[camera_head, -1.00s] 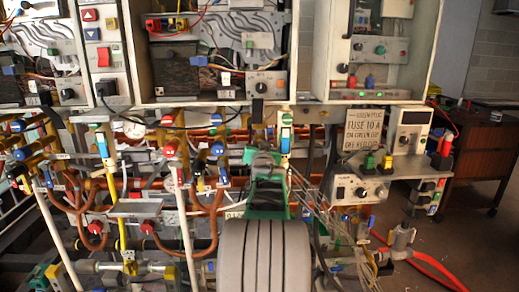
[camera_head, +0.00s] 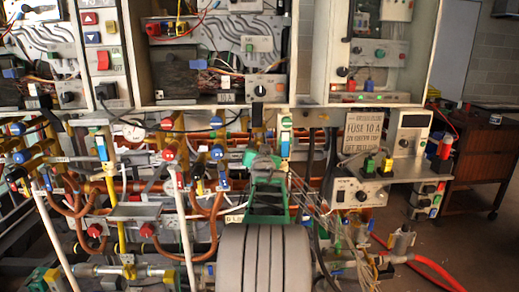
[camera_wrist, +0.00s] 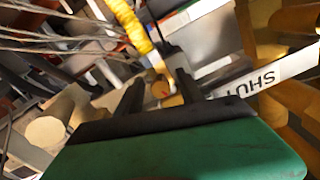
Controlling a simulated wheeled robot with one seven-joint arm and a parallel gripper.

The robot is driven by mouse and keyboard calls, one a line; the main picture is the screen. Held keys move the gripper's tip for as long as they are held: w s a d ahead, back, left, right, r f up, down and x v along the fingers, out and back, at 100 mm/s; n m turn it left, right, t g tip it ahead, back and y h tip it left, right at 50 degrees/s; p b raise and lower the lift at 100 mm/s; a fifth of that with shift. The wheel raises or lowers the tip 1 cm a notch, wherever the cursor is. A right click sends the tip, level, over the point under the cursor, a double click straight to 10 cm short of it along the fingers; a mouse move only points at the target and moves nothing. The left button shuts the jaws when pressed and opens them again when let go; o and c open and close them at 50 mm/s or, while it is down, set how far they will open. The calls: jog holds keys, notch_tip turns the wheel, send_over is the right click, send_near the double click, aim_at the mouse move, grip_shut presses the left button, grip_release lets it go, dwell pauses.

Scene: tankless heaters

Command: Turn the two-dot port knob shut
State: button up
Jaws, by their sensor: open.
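I cannot pick out the two dots of the port knob in either view. Several red and blue knobs sit on the copper pipework in the head view, among them an upper red knob (camera_head: 168,154), a blue knob (camera_head: 217,152) and a lower red knob (camera_head: 148,230). My gripper (camera_wrist: 160,92) is open, its two dark fingers apart. A small tan part with a red mark shows between and beyond the fingers, apparently untouched. A white strip (camera_wrist: 262,80) lettered SHUT lies right of the fingers. In the head view, my green gripper body hides the fingertips.
Open heater cabinets (camera_head: 215,60) hang above the pipes. White upright pipes (camera_head: 184,225) stand left of my arm. Loose wires (camera_head: 315,205) and a control box (camera_head: 358,190) lie to its right. A red hose (camera_head: 435,268) runs across the floor at right.

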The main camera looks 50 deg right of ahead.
jog(key=v, duration=0.7)
jog(key=shift+s+a+b, duration=0.25)
jog(key=shift+s+b, duration=0.05)
jog(key=shift+b, duration=0.1)
